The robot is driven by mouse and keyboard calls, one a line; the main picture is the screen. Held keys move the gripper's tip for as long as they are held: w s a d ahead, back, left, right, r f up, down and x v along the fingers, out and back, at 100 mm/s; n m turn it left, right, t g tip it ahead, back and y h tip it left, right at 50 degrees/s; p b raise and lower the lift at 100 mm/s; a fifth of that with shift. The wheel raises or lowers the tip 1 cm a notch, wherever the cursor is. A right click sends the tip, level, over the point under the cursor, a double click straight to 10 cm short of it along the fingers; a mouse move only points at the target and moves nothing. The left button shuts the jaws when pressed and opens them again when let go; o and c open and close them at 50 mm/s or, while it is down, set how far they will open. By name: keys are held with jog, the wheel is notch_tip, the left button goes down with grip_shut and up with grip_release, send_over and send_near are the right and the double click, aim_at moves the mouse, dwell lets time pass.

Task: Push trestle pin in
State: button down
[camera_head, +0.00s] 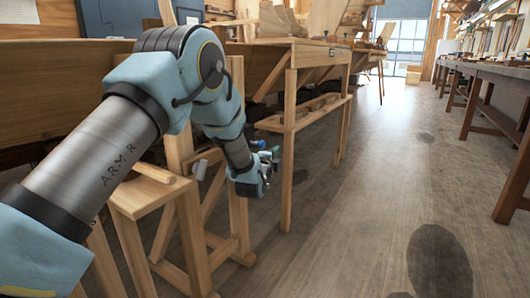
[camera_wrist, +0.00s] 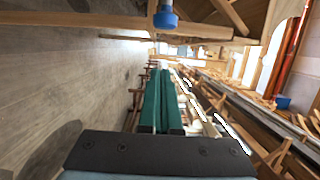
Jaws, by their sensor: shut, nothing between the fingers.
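A blue round-headed pin (camera_wrist: 166,17) shows at the top of the wrist view, at a pale wooden bar (camera_wrist: 110,19). I take it for the trestle pin. How far it sits in the wood cannot be told. My gripper (camera_wrist: 160,72) has two green fingers lying side by side, shut and empty. The fingers appear below the pin in the wrist view and apart from it.
A wooden sawhorse (camera_head: 150,198) stands nearer. The planked hull (camera_head: 60,75) runs behind. A wooden stand (camera_head: 290,125) is to the right. The floor (camera_head: 370,200) is open up to the workbench (camera_head: 495,75).

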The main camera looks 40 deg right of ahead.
aim_at(260, 146)
jog(key=shift+w+a+b, duration=0.2)
jog(key=shift+w+b, duration=0.15)
jog(key=shift+w, duration=1.75)
jog(key=w, duration=0.2)
jog(key=shift+w+a, duration=0.35)
jog(key=shift+w, duration=0.05)
jog(key=shift+b, duration=0.3)
